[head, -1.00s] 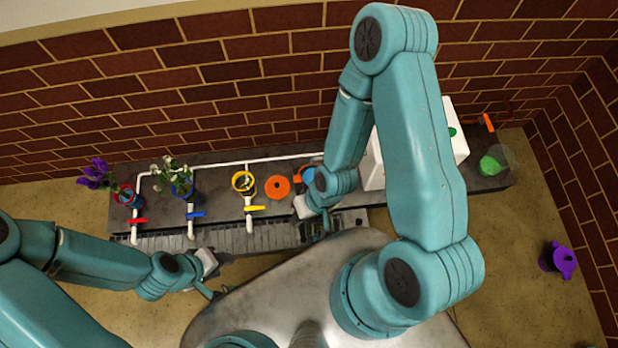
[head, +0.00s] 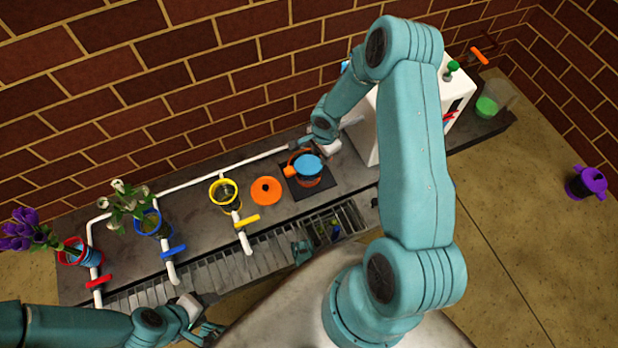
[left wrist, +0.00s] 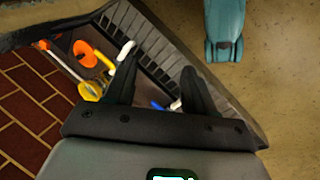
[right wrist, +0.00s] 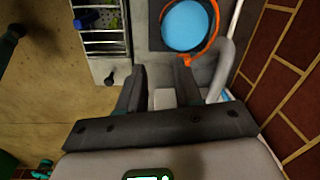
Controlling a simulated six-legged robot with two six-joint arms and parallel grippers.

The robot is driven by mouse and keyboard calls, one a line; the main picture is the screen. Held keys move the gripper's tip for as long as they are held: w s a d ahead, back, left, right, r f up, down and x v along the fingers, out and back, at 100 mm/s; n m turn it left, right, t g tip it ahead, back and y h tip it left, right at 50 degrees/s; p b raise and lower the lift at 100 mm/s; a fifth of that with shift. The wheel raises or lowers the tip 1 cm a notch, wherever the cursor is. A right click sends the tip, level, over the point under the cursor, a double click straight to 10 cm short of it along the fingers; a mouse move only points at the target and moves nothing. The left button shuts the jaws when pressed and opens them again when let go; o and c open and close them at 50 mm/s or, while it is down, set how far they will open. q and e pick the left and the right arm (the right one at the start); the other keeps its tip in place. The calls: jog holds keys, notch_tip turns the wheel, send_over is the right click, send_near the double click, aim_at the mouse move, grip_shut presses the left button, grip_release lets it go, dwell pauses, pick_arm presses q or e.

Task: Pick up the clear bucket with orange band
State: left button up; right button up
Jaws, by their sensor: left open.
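The bucket with an orange band (head: 308,181) stands on a black square pad on the counter, with a blue round top or filling and an orange handle at its left. It also shows in the right wrist view (right wrist: 188,27), just beyond the fingertips. My right gripper (head: 300,143) is at the wall side of the bucket, apart from it; in the right wrist view its fingers (right wrist: 161,70) are spread and empty. My left gripper (head: 208,328) is low at the counter's front edge, far from the bucket; in the left wrist view its fingers (left wrist: 158,70) are open and empty.
An orange lid (head: 266,191) lies left of the pad. Yellow (head: 224,195), blue (head: 148,223) and red-banded (head: 72,254) buckets stand further left beside white pipes with valves. A white box (head: 410,110) stands right. A slatted grate (head: 205,277) runs along the front.

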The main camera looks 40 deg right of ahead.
jog(key=f+b, duration=0.1)
jog(key=f, duration=0.4)
jog(key=w+f+b, duration=0.1)
jog(key=f+b, duration=0.1)
jog(key=f, duration=0.3)
jog(key=f+b, duration=0.2)
jog(key=f, duration=0.4)
jog(key=shift+w+d, duration=0.15)
jog(key=shift+w, duration=0.1)
jog(key=shift+c, duration=0.3)
jog(key=shift+w+r, duration=0.1)
grip_shut()
